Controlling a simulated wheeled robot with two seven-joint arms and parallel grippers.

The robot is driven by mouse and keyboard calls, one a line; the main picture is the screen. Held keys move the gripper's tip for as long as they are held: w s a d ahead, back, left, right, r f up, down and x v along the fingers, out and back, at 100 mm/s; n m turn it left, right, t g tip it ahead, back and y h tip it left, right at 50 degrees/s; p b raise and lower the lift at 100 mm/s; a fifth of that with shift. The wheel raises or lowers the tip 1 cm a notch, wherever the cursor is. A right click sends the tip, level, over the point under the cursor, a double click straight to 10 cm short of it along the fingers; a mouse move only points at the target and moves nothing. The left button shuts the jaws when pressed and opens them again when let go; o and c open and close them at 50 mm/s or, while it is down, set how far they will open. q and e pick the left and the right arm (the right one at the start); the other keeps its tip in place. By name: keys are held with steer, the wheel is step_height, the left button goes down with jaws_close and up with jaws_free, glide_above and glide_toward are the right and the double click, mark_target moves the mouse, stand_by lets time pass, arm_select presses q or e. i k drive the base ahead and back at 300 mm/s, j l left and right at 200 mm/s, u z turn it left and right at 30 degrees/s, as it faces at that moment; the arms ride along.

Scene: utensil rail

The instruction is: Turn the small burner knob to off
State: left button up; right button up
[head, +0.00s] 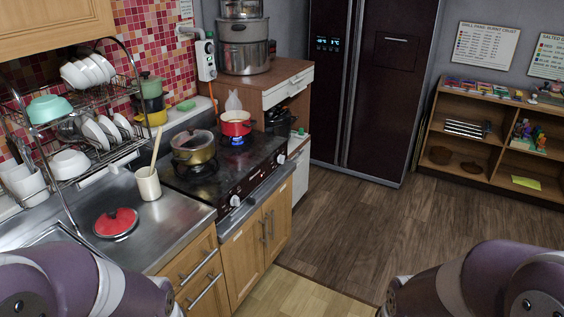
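The black stove (222,180) stands left of the picture's middle. Its front panel carries a left knob (235,201) and a right knob (281,159); the right one is nearer the burner under the red pot. Their exact turn angle is too small to read. A blue flame (237,140) shows under the red pot (235,123). A brass-coloured lidded pot (194,147) sits on the front-left burner, with no flame visible under it. Neither gripper is in view; only upper parts of my arms show at the bottom corners.
The steel counter (173,212) holds a cream utensil pot (148,184) and a red lid (116,222). A dish rack (95,150) stands at left. Cabinet handles (268,226) stick out below the stove. Open wooden floor (345,225) lies to the right, before the fridge and shelf.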

mark_target(281, 160)
steer(key=i+l+u, duration=0.1)
steer(key=i+l, duration=0.2)
steer(key=i+l+u, duration=0.1)
steer(key=i+l, duration=0.2)
steer(key=i+l+u, duration=0.15)
steer(key=i+l, duration=0.15)
steer(key=l, duration=0.15)
steer(key=i+l+u, duration=0.1)
steer(key=i+l, duration=0.2)
steer(key=i+l+u, duration=0.1)
steer(key=i+l, duration=0.15)
steer(key=l, duration=0.25)
steer(key=i+l+u, duration=0.1)
steer(key=i+l, duration=0.15)
steer(key=l, duration=0.2)
steer(key=i+l+u, duration=0.1)
steer(key=l, duration=0.35)
steer(key=i+l+u, duration=0.1)
steer(key=i+l, duration=0.25)
steer(key=l, duration=0.15)
